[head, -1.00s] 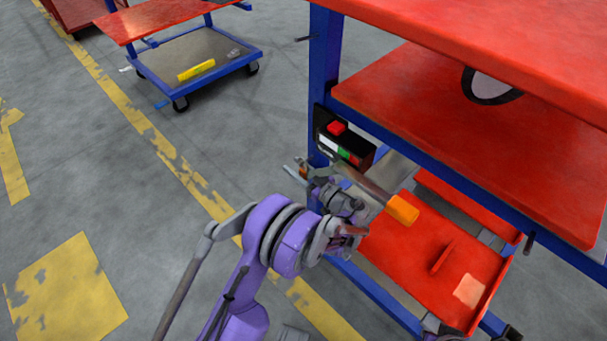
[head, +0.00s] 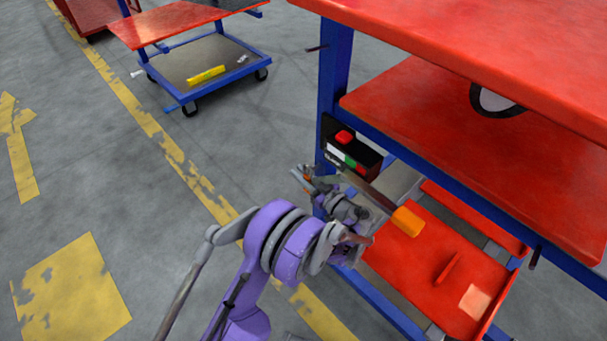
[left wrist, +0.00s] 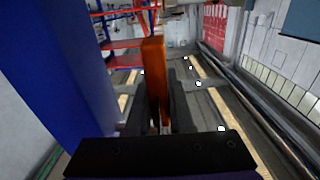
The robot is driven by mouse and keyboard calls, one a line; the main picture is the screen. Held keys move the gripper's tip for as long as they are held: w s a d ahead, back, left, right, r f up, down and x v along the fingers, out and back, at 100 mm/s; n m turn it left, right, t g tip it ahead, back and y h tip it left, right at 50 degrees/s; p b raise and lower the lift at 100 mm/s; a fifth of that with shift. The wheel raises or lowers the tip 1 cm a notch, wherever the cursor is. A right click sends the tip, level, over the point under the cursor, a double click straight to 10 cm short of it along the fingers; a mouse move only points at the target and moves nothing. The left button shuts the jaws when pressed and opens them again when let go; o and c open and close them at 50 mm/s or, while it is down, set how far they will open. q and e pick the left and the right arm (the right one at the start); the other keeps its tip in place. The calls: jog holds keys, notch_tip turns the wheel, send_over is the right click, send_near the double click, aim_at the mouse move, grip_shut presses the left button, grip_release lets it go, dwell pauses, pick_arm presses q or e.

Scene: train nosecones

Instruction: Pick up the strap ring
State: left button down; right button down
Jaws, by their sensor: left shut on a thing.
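My left gripper (head: 308,182) is beside the blue post of the red cart, below and left of a black box. It is shut on an orange-brown bar (left wrist: 154,80), which stands between the fingers in the left wrist view; a small orange part (head: 307,188) shows there in the head view. I cannot tell whether this is the strap ring. A black ring-shaped thing (head: 497,105) with a pale middle is on the cart's middle shelf, partly hidden by the top shelf. My right gripper is not in view.
The cart's blue post (head: 334,72) is close to my left gripper. The black box (head: 352,150) with a red button is on it. An orange-ended bar (head: 408,221) juts out over the red lower tray (head: 425,258). A low blue trolley (head: 215,84) stands far back left. Floor between is clear.

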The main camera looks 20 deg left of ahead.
pick_arm(q)
jog(key=s+a, duration=0.3)
jog(key=s, duration=0.5)
jog(key=s+a, duration=0.3)
jog(key=s, duration=0.4)
jog(key=shift+s+a, duration=0.3)
jog(key=shift+s, duration=0.05)
